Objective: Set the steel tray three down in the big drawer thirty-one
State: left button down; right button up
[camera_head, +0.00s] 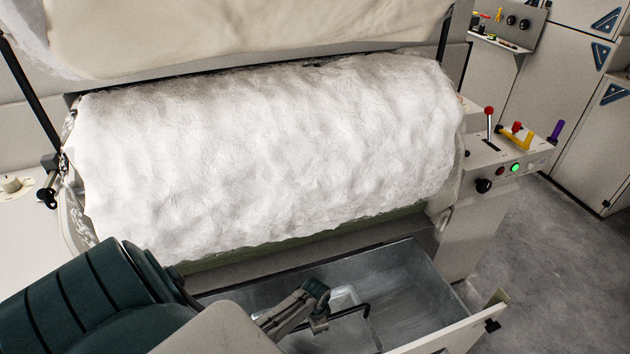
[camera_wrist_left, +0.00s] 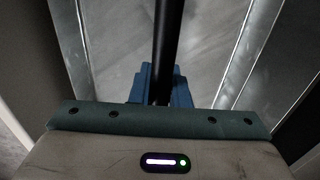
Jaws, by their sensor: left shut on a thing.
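The big drawer (camera_head: 412,280) is a pulled-out grey metal box below the white roller, with a pale front panel at the lower right. My left gripper (camera_head: 319,318) reaches into it and is shut on a black bar, seemingly the handle of the steel tray. The bar stretches right from the jaws. A bright steel surface (camera_head: 345,297) beside the jaws looks like part of the tray, mostly hidden by my arm. In the left wrist view the black bar runs between the blue fingers (camera_wrist_left: 163,85) above a grey metal surface. Whether the tray touches the drawer floor cannot be told. My right gripper is out of view.
A big roller covered in white fleece (camera_head: 270,155) lies right behind the drawer. A control box (camera_head: 505,165) with a red-knobbed lever and lit green button stands to the right. Grey cabinets (camera_head: 560,70) stand at the back right. The floor (camera_head: 560,260) at right is clear.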

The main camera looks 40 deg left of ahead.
aim_at(315, 340)
pick_arm(q)
notch_tip(315, 340, down, 12)
jog(key=b, duration=0.8)
jog(key=shift+r, duration=0.2)
jog(key=shift+f+b, duration=0.6)
jog(key=shift+f, duration=0.05)
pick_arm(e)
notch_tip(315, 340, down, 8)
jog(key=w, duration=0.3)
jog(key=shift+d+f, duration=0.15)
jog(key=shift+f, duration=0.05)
pick_arm(q)
jog(key=c, duration=1.3)
grip_release()
jog(key=shift+c, duration=0.2)
jog(key=shift+o, duration=0.2)
jog(key=shift+f, duration=0.1)
jog(key=shift+r, duration=0.4)
notch_tip(315, 340, up, 3)
jog(key=shift+f+p, duration=0.2)
jog(key=shift+p, duration=0.2)
notch_tip(315, 340, up, 8)
jog(key=shift+f+p, duration=0.25)
jog(key=shift+p, duration=0.1)
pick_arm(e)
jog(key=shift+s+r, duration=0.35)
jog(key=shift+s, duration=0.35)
